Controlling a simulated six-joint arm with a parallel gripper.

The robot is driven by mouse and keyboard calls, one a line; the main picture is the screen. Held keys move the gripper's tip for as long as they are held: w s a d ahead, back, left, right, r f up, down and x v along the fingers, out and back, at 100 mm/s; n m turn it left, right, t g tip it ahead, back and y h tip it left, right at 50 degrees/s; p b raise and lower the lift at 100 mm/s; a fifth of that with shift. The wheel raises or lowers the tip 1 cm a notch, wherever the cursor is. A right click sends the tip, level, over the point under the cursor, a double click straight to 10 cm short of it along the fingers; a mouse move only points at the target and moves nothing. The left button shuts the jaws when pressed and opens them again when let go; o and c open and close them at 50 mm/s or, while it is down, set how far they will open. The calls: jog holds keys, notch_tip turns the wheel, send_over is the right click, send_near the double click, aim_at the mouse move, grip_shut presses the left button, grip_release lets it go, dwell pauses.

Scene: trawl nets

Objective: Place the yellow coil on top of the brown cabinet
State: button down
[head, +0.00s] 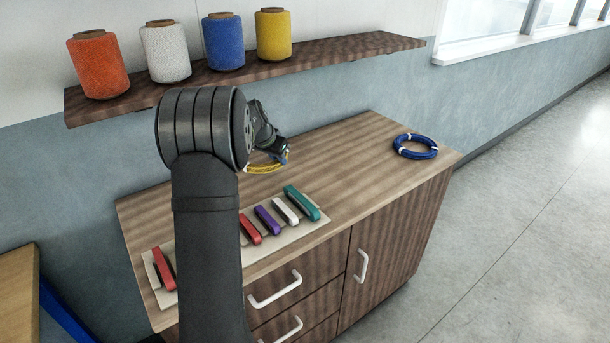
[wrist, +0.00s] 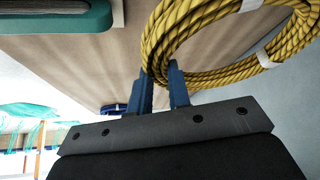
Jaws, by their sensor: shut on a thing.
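The yellow coil (head: 262,168) is a ring of rope with white ties. In the wrist view the coil (wrist: 220,62) hangs at the blue fingertips of my gripper (wrist: 159,76), which are shut on its near edge. In the head view my gripper (head: 282,157) holds it over the back part of the brown cabinet (head: 345,160). I cannot tell whether the coil touches the cabinet's top. My arm hides part of the cabinet and of the coil's left side.
A blue coil (head: 415,146) lies at the cabinet top's right end. Several coloured handled tools, one teal (head: 302,203), lie on a pale board along the front. A wall shelf (head: 330,52) with several spools hangs behind. The top between the teal tool and blue coil is clear.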

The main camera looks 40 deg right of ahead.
jog(key=s+d+r, duration=0.3)
jog(key=s+d, duration=2.6)
jog(key=d, duration=0.2)
send_over(389, 176)
jog(key=a, duration=0.2)
jog(key=f, duration=0.7)
jog(key=shift+s, duration=0.3)
jog(key=shift+f, duration=1.95)
jog(key=shift+f, duration=0.15)
jog(key=c, duration=1.3)
grip_release()
jog(key=shift+c, duration=0.2)
jog(key=v, duration=1.2)
